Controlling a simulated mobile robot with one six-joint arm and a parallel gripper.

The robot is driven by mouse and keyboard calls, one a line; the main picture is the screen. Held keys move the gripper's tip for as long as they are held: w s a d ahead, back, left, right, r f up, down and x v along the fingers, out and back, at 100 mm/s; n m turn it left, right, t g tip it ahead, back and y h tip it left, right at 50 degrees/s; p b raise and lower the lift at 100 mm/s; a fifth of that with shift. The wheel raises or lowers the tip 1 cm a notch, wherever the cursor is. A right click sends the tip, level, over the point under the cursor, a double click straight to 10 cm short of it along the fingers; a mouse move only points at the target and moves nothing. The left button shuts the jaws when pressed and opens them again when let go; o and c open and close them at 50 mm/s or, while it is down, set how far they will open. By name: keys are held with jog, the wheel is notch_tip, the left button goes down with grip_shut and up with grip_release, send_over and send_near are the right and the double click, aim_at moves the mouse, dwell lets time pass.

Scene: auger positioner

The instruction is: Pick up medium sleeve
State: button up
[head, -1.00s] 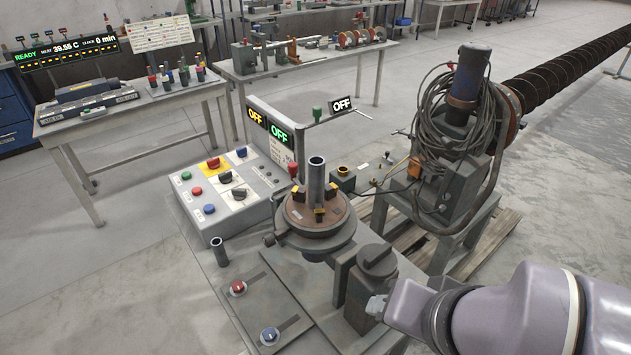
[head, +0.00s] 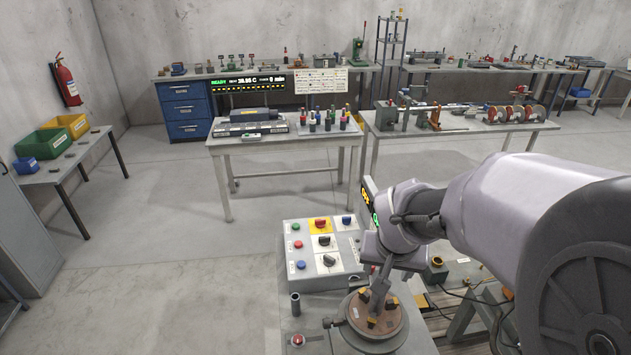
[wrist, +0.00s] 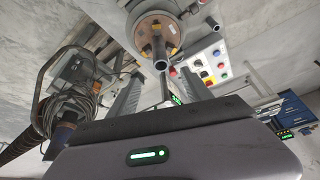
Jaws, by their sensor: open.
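Two grey tubes could be the sleeve; I cannot tell which is medium. One tube (wrist: 159,52) stands in the round brown chuck (wrist: 166,28), between dark and yellow jaws. The chuck also shows in the head view (head: 391,326). A shorter dark tube (head: 296,304) stands upright on the bench left of the chuck. My gripper (wrist: 161,77) is open in the wrist view, its two fingers apart. The chucked tube's open end appears between and just beyond the fingertips, with no visible contact. In the head view my arm partly hides the chuck and tube.
A control box (head: 320,257) with knobs and buttons stands close behind the chuck. A table (head: 284,144) with several coloured-top bottles stands farther back. A cable-wrapped motor unit (wrist: 70,108) is at left in the wrist view. Open floor lies left of the bench.

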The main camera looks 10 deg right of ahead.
jog(key=b+x, duration=0.1)
jog(key=x, duration=0.9)
jog(key=shift+f+b, duration=0.3)
jog(key=shift+f, duration=0.1)
jog(key=x, duration=0.2)
jog(key=w+x, duration=0.1)
jog(key=x, duration=0.2)
jog(key=shift+w+d, duration=0.1)
jog(key=shift+d, duration=0.1)
jog(key=shift+r, duration=0.1)
jog(key=shift+c, duration=0.9)
grip_shut()
